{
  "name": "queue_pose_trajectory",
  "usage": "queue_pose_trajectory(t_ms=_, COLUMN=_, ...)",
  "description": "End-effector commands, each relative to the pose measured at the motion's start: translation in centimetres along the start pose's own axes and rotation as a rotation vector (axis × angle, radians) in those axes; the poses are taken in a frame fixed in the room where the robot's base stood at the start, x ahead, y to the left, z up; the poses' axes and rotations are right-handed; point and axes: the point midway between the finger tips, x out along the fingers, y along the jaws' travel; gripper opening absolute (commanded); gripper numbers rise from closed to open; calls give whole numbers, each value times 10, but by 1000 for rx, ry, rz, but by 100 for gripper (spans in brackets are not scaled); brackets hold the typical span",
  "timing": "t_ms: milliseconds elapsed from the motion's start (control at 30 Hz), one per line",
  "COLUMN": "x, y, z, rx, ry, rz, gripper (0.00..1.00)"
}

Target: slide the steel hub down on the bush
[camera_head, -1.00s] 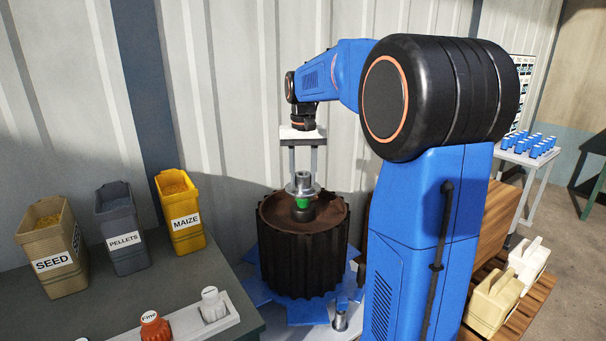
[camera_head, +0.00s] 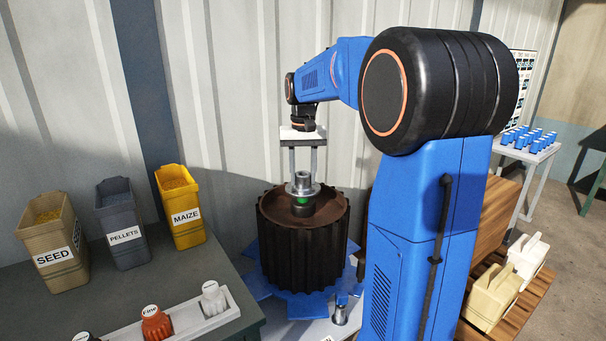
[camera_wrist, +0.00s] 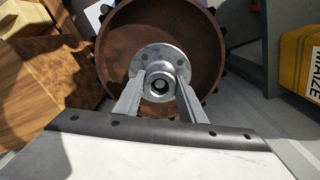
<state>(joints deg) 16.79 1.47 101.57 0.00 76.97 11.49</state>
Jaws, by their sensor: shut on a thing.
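The steel hub (camera_head: 303,184) is a flanged grey collar with a narrower neck. My gripper (camera_head: 303,177) points down and is shut on the hub's neck, one finger on each side. In the wrist view the hub (camera_wrist: 159,75) shows its flange with bolt holes and an open bore, between the two fingers of my gripper (camera_wrist: 160,84). A round end shows inside the bore. The green bush (camera_head: 303,200) shows directly under the flange, on the brown top of the dark ribbed drum (camera_head: 303,244). How far the hub sits over the bush is hidden.
Seed (camera_head: 55,242), pellets (camera_head: 122,224) and maize (camera_head: 180,208) bins stand on the table at left. A white tray (camera_head: 190,328) with small bottles is at the table's front. My arm fills the right; pale jugs (camera_head: 492,300) stand on a pallet beyond it.

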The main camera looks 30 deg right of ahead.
Motion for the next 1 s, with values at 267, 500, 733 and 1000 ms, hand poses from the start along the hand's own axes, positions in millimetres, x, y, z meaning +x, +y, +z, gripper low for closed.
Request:
queue_pose_trajectory(t_ms=267, x=2, y=0, z=0, rx=0, ry=1, rz=0, gripper=59)
queue_pose_trajectory(t_ms=500, x=3, y=0, z=0, rx=0, ry=-2, rz=0, gripper=59)
queue_pose_trajectory(t_ms=733, x=-12, y=0, z=0, rx=0, ry=1, rz=0, gripper=59)
queue_pose_trajectory(t_ms=1000, x=-63, y=0, z=0, rx=0, ry=3, rz=-1, gripper=59)
